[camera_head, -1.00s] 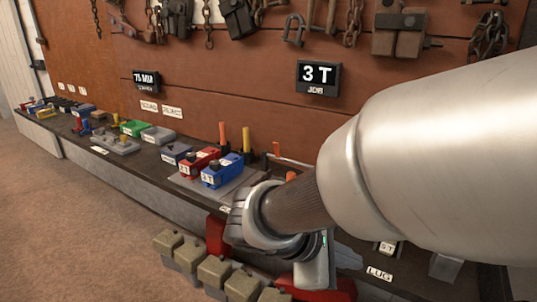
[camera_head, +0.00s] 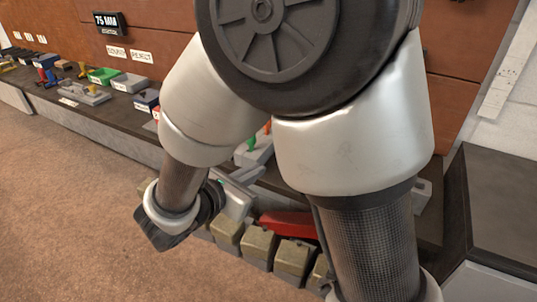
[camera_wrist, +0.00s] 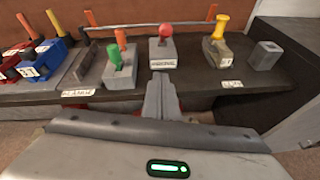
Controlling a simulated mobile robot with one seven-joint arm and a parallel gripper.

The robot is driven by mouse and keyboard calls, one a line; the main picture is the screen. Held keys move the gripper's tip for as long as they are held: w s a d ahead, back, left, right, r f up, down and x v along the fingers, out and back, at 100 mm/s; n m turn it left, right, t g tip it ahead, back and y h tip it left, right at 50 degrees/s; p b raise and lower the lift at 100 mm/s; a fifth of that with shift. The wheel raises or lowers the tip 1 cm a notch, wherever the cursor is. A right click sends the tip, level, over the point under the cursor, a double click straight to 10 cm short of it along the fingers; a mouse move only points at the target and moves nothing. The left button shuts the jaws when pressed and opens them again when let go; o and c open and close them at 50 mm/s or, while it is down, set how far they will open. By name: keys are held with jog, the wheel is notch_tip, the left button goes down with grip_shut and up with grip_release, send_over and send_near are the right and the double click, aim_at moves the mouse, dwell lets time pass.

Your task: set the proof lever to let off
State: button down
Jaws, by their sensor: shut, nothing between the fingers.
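In the wrist view, a lever with a red ball knob (camera_wrist: 166,31) stands on a grey block (camera_wrist: 161,55) with a white label too small to read for certain. I cannot tell from its lettering whether it is the proof lever. My gripper (camera_wrist: 160,80) is shut and empty, its grey fingers pointing at the bench just in front of this block, apart from the knob. To its left, a grey block (camera_wrist: 120,79) carries a green handle (camera_wrist: 116,55) and an orange one (camera_wrist: 121,38). In the head view, my arm hides the red-knobbed lever.
In the wrist view, a yellow-handled piece (camera_wrist: 221,27) and a small grey socket block (camera_wrist: 265,55) stand right of the lever. In the head view, several tan-topped blocks (camera_head: 259,244) and a red piece (camera_head: 289,223) lie along the bench front.

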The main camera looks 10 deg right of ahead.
jog(key=w+d+b, duration=0.2)
jog(key=w+d, duration=0.5)
jog(key=w, duration=0.1)
jog(key=shift+d, duration=0.3)
jog(key=shift+w, duration=0.1)
